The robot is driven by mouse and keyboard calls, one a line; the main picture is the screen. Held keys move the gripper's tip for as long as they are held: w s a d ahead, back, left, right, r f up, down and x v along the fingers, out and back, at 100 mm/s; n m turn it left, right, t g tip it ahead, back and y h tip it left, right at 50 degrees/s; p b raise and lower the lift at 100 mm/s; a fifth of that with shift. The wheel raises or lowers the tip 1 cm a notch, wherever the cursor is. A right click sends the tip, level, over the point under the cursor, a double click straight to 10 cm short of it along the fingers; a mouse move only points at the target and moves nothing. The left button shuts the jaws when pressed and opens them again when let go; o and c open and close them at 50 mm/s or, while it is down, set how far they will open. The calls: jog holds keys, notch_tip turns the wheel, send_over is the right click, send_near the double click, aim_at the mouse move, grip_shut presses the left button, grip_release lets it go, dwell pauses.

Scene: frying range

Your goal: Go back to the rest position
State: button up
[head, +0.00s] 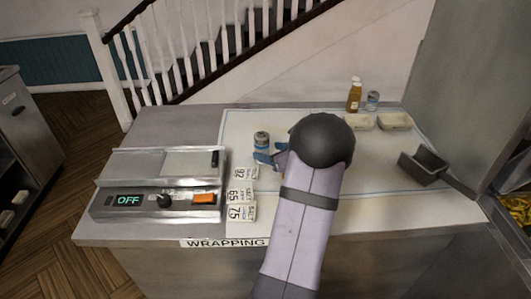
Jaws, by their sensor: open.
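My gripper (268,158) shows only in part in the head view, over the middle of the counter. The dark round joint and pale link of my arm hide much of it. Its blue-grey fingertips are open and point left. A small dark can with a blue band (261,141) stands upright just behind the fingertips. From this view I cannot tell whether they touch it.
A wrapping machine (135,200) reading OFF stands at left, with several number cards (240,197) beside it. A brown bottle (354,97), another can (373,100) and two pale trays (395,120) stand at back right. A dark scoop (423,167) lies at right. The counter's front right is clear.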

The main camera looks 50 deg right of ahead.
jog(key=shift+v, duration=1.1)
jog(key=shift+r, duration=0.1)
